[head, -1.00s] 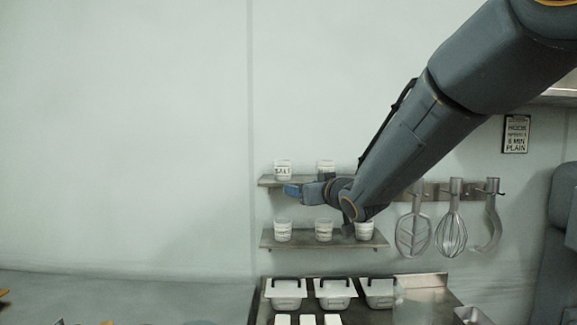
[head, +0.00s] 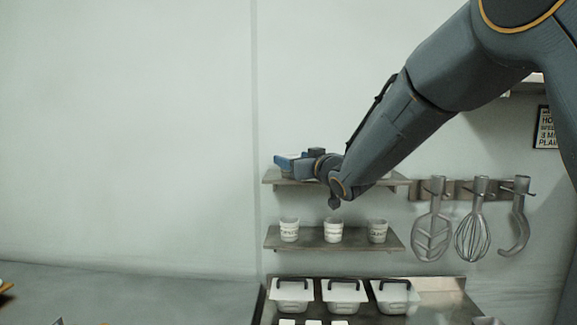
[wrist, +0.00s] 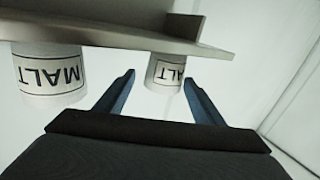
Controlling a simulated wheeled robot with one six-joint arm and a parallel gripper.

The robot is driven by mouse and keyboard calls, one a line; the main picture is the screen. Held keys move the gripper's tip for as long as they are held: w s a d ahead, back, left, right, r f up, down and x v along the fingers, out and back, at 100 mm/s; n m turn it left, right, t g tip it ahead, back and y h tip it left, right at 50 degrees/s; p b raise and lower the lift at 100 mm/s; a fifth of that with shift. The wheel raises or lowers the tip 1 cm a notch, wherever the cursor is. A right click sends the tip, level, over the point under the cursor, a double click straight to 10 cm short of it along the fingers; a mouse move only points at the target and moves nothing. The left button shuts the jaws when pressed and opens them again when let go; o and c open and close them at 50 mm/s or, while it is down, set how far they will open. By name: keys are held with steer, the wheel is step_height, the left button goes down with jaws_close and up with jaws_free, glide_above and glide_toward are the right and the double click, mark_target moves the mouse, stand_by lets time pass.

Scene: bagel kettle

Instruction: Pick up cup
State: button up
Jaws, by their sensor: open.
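Two white cups with dark lettered labels show in the wrist view, appearing upside down under the shelf edge. The farther cup (wrist: 164,70) lies between the two blue fingers of my gripper (wrist: 160,77), which are spread apart. I cannot tell how deep it sits between them. The nearer cup (wrist: 48,78) is outside the fingers, to the left, and its label reads MALT. In the head view my gripper (head: 290,161) is at the left end of the upper shelf (head: 393,181), in front of the cups there and mostly hiding them.
Three labelled cups stand on the lower shelf (head: 333,246): left (head: 289,231), middle (head: 333,231) and right (head: 377,232). Lidded white containers (head: 343,294) are below. Metal utensils (head: 472,235) hang at the right. The wall left of the shelves is clear.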

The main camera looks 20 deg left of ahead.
steer(key=shift+f+p+x, duration=0.15)
steer(key=shift+p+x, duration=0.65)
steer(key=shift+x, duration=0.45)
steer(key=shift+f+p+x, duration=0.2)
steer(key=shift+p+x, duration=0.6)
steer(key=shift+x, duration=0.45)
steer(key=shift+s+a, duration=0.15)
steer(key=c, duration=1.1)
